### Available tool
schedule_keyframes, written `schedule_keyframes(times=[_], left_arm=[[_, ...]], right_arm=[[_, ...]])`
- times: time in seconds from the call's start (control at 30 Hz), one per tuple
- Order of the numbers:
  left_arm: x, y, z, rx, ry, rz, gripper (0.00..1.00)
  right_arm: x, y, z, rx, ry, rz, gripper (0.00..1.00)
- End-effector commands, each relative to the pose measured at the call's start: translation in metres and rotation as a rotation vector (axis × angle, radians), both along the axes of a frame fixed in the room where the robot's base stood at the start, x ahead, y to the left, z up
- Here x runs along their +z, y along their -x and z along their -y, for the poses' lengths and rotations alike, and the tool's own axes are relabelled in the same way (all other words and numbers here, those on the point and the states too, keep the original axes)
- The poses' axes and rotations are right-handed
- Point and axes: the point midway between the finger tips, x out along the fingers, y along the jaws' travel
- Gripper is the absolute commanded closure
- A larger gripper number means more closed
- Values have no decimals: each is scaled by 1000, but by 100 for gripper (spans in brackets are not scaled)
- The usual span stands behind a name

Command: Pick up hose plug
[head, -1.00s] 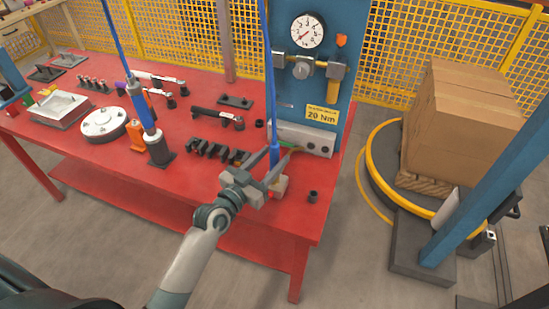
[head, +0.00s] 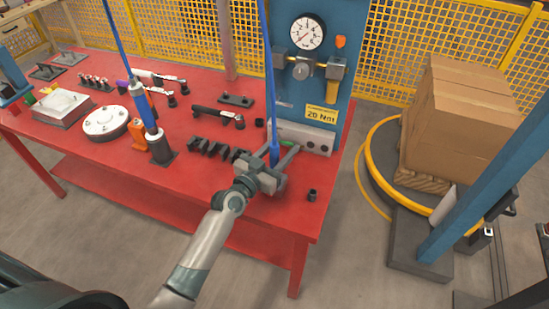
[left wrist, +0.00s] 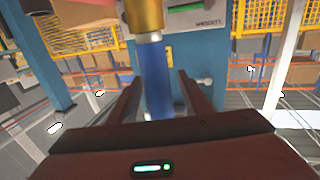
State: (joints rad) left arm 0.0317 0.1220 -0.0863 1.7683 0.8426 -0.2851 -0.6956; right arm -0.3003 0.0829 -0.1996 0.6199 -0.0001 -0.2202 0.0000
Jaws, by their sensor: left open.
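The hose plug (head: 275,152) is a blue cylinder at the lower end of a blue hose (head: 267,70) that hangs down in front of the gauge panel. My left gripper (head: 281,150) is open at the plug, over the right end of the red table. In the left wrist view the blue plug (left wrist: 155,75) stands between the two spread fingers (left wrist: 159,78), with a brass-coloured part (left wrist: 145,15) above it. A gap shows beside the right finger; contact on the left side is hard to tell. The plug's lower end is hidden by the gripper. My right gripper is not in view.
The blue panel (head: 343,75) with a gauge (head: 307,32) and grey box (head: 318,142) stands close behind the gripper. A small black part (head: 312,194) lies to its right. Black holders (head: 215,149) and a hanging blue tool (head: 146,110) are to its left on the table (head: 200,185).

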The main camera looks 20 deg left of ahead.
Motion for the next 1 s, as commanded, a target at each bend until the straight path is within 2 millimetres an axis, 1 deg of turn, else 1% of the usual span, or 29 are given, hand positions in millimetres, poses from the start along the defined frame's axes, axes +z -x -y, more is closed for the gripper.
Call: schedule_keyframes(times=[0.33, 0.37, 0.4, 0.47, 0.5, 0.53, 0.57, 0.87, 1.0], left_arm=[[0, 0, 0, 0, 0, 0, 55], [0, 0, 0, 0, 0, 0, 58], [0, 0, 0, 0, 0, 0, 67], [0, 0, 0, 0, 0, 0, 82], [0, 0, 0, 0, 0, 0, 91], [0, 0, 0, 0, 0, 0, 98], [0, 0, 0, 0, 0, 0, 100], [2, 0, 0, 0, 1, 2, 100], [8, 0, 0, 0, 2, 4, 100]], right_arm=[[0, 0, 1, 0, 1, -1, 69], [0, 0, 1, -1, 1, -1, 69], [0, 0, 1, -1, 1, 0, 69], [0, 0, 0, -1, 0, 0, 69], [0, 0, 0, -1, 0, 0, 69], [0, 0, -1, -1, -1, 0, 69], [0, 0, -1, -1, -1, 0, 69], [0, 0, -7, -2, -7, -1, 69], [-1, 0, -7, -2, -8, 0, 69]])
